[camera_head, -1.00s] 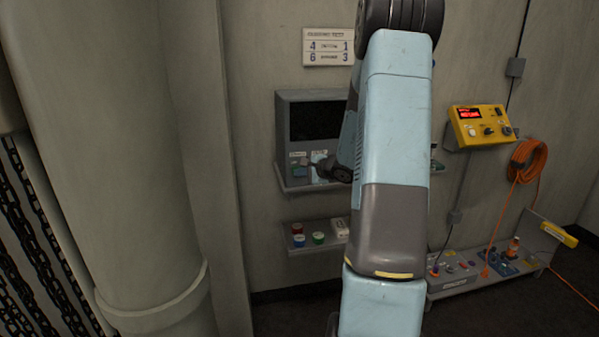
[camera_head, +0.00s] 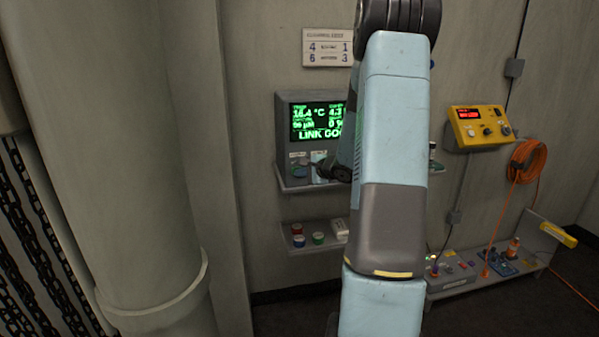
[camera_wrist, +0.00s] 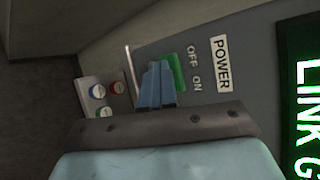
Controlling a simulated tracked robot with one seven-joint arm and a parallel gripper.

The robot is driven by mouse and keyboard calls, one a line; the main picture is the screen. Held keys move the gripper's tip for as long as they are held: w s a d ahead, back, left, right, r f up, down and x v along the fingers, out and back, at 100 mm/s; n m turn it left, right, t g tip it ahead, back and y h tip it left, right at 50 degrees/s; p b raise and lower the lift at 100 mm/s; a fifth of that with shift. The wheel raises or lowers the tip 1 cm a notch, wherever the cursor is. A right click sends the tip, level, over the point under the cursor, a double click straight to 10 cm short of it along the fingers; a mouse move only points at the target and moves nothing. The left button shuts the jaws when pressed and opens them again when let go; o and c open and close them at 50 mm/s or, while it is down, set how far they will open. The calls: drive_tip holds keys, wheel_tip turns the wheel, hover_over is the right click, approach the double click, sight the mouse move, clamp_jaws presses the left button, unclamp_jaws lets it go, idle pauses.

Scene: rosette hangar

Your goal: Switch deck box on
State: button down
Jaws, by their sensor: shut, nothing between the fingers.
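The deck box (camera_head: 283,105) is a grey wall unit with a screen, partly hidden behind my arm in the head view. Its screen (camera_head: 318,120) is lit with green text, including "LINK GO", cut off by my arm. In the wrist view, a green rocker switch (camera_wrist: 177,72) sits beside the OFF and ON markings and the white POWER label (camera_wrist: 221,62). My gripper (camera_wrist: 156,82) is shut and empty, with its blue fingertips right at the rocker and covering part of it. I cannot tell whether they touch it.
A lower shelf (camera_head: 312,250) holds red, blue and green round caps. A yellow control box (camera_head: 480,127) and a coiled orange cable (camera_head: 527,160) hang to the right. A low bench (camera_head: 455,286) with small items stands below them. A thick column (camera_head: 110,150) fills the left.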

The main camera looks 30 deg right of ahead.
drive_tip(key=shift+w+a+r, duration=0.1)
drive_tip(key=shift+w+r, duration=0.05)
drive_tip(key=shift+r, duration=0.05)
drive_tip(key=shift+a+f, duration=0.15)
drive_tip(key=shift+a, duration=0.05)
drive_tip(key=shift+s+a+f, duration=0.1)
drive_tip(key=shift+s+a, duration=0.2)
drive_tip(key=shift+s, duration=0.55)
drive_tip(key=shift+s+a+r, duration=0.1)
drive_tip(key=shift+s+a, duration=0.25)
drive_tip(key=shift+s, duration=0.45)
drive_tip(key=shift+s+a+f, duration=0.1)
drive_tip(key=shift+s+a, duration=0.2)
drive_tip(key=shift+s, duration=0.55)
